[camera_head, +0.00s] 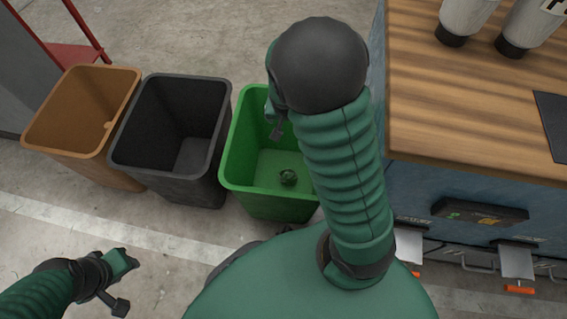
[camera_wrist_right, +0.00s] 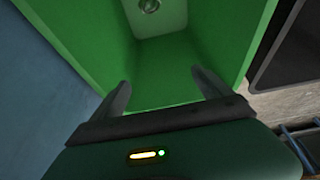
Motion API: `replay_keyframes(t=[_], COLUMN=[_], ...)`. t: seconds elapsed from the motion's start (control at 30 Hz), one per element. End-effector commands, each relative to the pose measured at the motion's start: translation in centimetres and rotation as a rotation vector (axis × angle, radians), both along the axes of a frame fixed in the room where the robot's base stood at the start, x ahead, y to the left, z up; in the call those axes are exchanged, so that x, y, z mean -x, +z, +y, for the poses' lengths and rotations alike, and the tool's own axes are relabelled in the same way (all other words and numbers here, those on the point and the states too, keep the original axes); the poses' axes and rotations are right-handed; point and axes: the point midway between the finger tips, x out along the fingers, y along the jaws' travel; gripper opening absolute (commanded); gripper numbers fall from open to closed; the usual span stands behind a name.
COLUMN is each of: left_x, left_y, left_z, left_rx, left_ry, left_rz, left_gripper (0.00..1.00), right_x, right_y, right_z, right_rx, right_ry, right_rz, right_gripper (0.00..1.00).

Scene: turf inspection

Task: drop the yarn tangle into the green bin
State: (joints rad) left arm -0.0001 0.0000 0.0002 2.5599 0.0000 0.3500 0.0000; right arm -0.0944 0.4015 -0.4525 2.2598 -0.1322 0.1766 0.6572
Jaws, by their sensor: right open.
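The green bin (camera_head: 237,184) stands on the floor at the centre, last in a row of bins. A small dark greenish tangle (camera_head: 288,177), which looks like the yarn, lies on the bin's floor. It also shows in the right wrist view (camera_wrist_right: 149,5), cut by the top edge. My right gripper (camera_head: 277,128) is over the bin's far part, partly hidden by my own arm. In the right wrist view its fingers (camera_wrist_right: 161,92) are apart with nothing between them, facing into the green bin (camera_wrist_right: 90,45). My left gripper (camera_head: 123,284) is low at the left, away from the bins; its fingers look apart.
A black bin (camera_head: 168,181) and an orange-brown bin (camera_head: 70,148) stand left of the green one. A wood-topped blue workbench (camera_head: 470,90) with two cups (camera_head: 465,18) (camera_head: 528,28) is at the right.

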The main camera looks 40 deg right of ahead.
Motion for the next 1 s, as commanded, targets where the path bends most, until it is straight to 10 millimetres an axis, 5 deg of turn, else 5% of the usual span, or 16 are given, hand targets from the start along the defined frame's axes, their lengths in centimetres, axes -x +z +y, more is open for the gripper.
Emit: replay_keyframes(t=[0.27,0.7,1.0], left_x=[0.0,0.0,0.0], left_y=[1.2,10.6,12.7], left_z=[0.0,0.0,0.0], left_rx=[0.0,0.0,0.0], left_ry=[0.0,0.0,0.0], left_rz=[0.0,0.0,0.0], left_gripper=[0.36,0.36,0.36], right_x=[0.2,3.3,4.3], right_y=[1.5,13.3,15.6], right_z=[0.4,3.8,4.7], right_rx=[0.0,0.0,0.0], right_ry=[0.002,0.006,0.0], right_rz=[-0.002,0.001,0.003], right_gripper=[0.88,0.88,0.88])
